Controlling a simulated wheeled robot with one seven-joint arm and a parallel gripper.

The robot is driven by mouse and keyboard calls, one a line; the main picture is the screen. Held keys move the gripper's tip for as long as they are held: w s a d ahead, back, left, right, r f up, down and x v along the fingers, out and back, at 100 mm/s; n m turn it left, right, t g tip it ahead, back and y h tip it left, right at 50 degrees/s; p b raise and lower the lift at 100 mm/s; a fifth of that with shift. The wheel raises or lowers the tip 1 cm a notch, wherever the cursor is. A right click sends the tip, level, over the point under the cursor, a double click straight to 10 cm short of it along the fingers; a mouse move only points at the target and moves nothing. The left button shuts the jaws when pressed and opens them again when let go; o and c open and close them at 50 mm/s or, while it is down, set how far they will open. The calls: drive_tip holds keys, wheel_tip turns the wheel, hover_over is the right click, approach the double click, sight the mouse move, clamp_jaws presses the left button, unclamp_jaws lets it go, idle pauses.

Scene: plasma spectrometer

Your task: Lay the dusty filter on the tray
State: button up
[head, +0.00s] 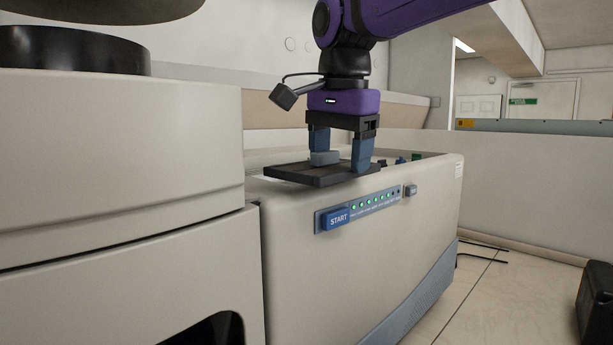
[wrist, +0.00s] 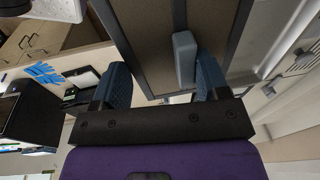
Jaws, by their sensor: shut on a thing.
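The dusty filter (head: 312,177) is a flat, dark rectangular panel, held about level over the near top edge of the beige instrument. My gripper (head: 342,158) points down and is shut on it, with blue-grey fingers at its upper side. In the wrist view the filter (wrist: 150,40) shows as a brownish face with dark frame bars, beyond the fingers of my gripper (wrist: 163,78). A grey block (wrist: 185,58) shows between the fingers, close to the right one. I cannot make out a tray in either view.
The beige instrument (head: 370,250) has a blue START button (head: 338,218) and a row of green lights below the filter. A large beige housing (head: 110,170) stands at the left. A black box (head: 597,300) sits on the floor at the right. Blue gloves (wrist: 42,73) show in the wrist view.

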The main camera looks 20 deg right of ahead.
drive_tip(key=w, duration=0.4)
drive_tip(key=w+d+f, duration=0.1)
drive_tip(key=w, duration=0.4)
drive_tip(key=w+d, duration=0.1)
drive_tip(key=w, duration=0.4)
drive_tip(key=shift+f, duration=1.95)
drive_tip(key=shift+f, duration=0.1)
drive_tip(key=o, duration=0.9)
drive_tip(key=shift+o, duration=0.2)
